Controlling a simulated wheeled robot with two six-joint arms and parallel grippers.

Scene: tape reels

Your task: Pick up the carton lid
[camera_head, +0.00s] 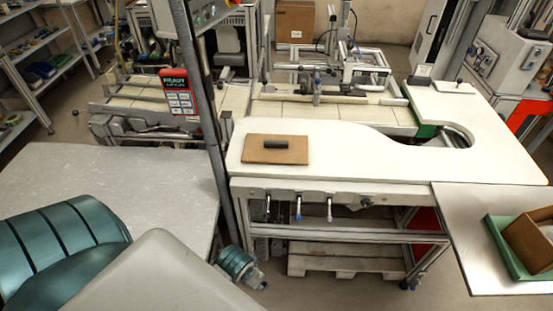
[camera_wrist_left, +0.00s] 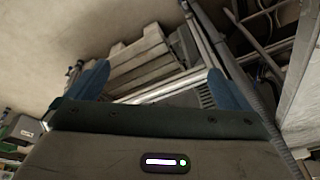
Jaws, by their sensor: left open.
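The carton lid (camera_head: 257,156) is a flat brown panel with a dark, rounded handle (camera_head: 275,143) on top. It lies flat on the white worktop, near its left front edge. My left gripper (camera_wrist_left: 158,80) shows in the left wrist view with its two blue fingers wide apart and nothing between them. Beyond the fingers are a wooden pallet and metal frame parts, and the lid is not in that view. Part of my teal arm shows below the worktop in the head view, apart from the lid. My right gripper is not in view.
A metal post (camera_head: 205,110) with a red-framed panel (camera_head: 178,92) stands left of the lid. An open carton (camera_head: 530,238) sits in a green tray (camera_head: 496,244) at the right. The white worktop (camera_head: 370,160) right of the lid is clear. A pallet (camera_head: 345,262) lies underneath.

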